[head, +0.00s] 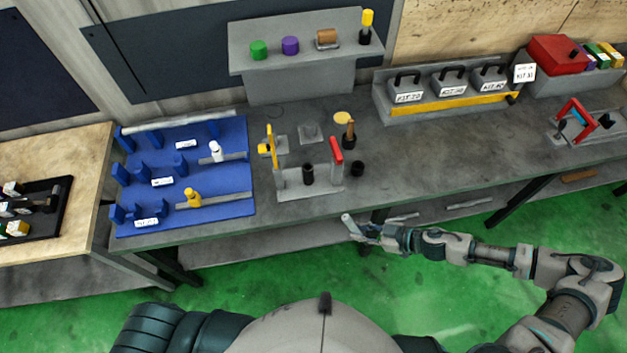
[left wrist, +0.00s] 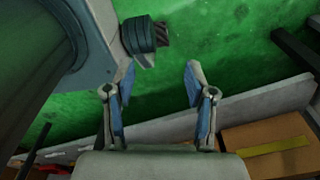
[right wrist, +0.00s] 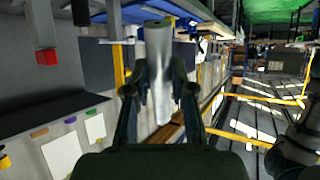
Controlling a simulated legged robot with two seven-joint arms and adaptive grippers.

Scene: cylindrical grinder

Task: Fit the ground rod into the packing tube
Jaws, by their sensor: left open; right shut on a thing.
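My right gripper (head: 363,228) is in front of the bench edge in the head view. It is shut on a grey metal rod (head: 348,220), whose end sticks out up and to the left. In the right wrist view the rod (right wrist: 158,62) stands between the fingers of the right gripper (right wrist: 160,90). A black, tube-like cup (head: 308,174) stands in a grey fixture on the bench, and a second black cup (head: 357,168) stands beside it. I cannot tell which is the packing tube. My left gripper (left wrist: 160,75) is open and empty above the green floor.
A blue rack (head: 225,185) with a long grey bar (head: 180,121) lies on the bench at left. The fixture has a yellow post (head: 270,145) and a red-topped post (head: 337,150). The bench right of the fixture is fairly clear.

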